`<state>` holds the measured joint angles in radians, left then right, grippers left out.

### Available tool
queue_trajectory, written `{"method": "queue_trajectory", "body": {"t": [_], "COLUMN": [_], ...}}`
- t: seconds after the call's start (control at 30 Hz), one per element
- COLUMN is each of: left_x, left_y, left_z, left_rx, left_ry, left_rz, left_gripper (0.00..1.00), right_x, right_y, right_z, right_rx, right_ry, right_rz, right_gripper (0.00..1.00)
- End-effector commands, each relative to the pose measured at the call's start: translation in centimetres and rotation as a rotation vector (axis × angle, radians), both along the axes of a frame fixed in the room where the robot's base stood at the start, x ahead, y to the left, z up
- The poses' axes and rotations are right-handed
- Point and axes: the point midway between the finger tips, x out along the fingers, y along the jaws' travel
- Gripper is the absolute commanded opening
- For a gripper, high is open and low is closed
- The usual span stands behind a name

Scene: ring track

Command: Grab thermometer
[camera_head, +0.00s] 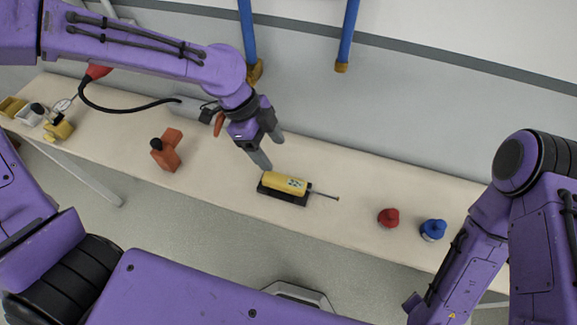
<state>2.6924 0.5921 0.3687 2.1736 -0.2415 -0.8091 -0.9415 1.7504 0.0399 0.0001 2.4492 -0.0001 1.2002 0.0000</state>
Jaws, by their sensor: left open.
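A yellow handheld thermometer (285,183) with a thin metal probe pointing right lies in a black holder (270,191) near the front edge of the table. My left gripper (273,152) hangs just behind and above the thermometer's left end. Its fingers are open with nothing between them. One fingertip is close to the thermometer; I cannot tell whether it touches. My right arm comes in at the right, and its gripper does not show.
The long beige table (350,208) also carries an orange object (167,151), a red knob-like item (388,217) and a blue one (433,230). Small yellow and white items crowd the far left end.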

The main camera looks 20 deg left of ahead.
Motion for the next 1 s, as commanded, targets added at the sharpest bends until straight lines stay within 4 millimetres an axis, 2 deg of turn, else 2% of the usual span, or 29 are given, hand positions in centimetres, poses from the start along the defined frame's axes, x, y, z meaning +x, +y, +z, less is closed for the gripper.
{"method": "queue_trajectory", "body": {"t": [0.13,0.37,0.5,0.6,1.0], "left_x": [-0.4,-0.8,-1.3,-1.2,-1.1], "left_y": [-0.6,-1.4,-2.2,-2.8,-3.0], "left_z": [-2.8,-5.5,-8.0,-9.2,-9.5], "left_rx": [0.003,0.002,0.003,0.001,0.0], "left_ry": [0.006,0.007,0.006,0.005,0.002], "left_rz": [0.007,0.019,0.015,0.016,0.015], "left_gripper": [0.68,0.68,0.68,0.68,0.68], "right_x": [-0.1,-0.1,-0.1,-0.1,-0.1], "right_y": [0.0,0.0,0.0,0.0,0.0], "right_z": [-0.3,-0.1,0.1,0.1,0.1], "right_rx": [0.0,0.0,0.0,0.0,0.0], "right_ry": [0.002,0.001,0.001,0.001,0.001], "right_rz": [-0.001,0.0,0.0,0.0,0.0], "right_gripper": [0.43,0.43,0.43,0.43,0.43]}}
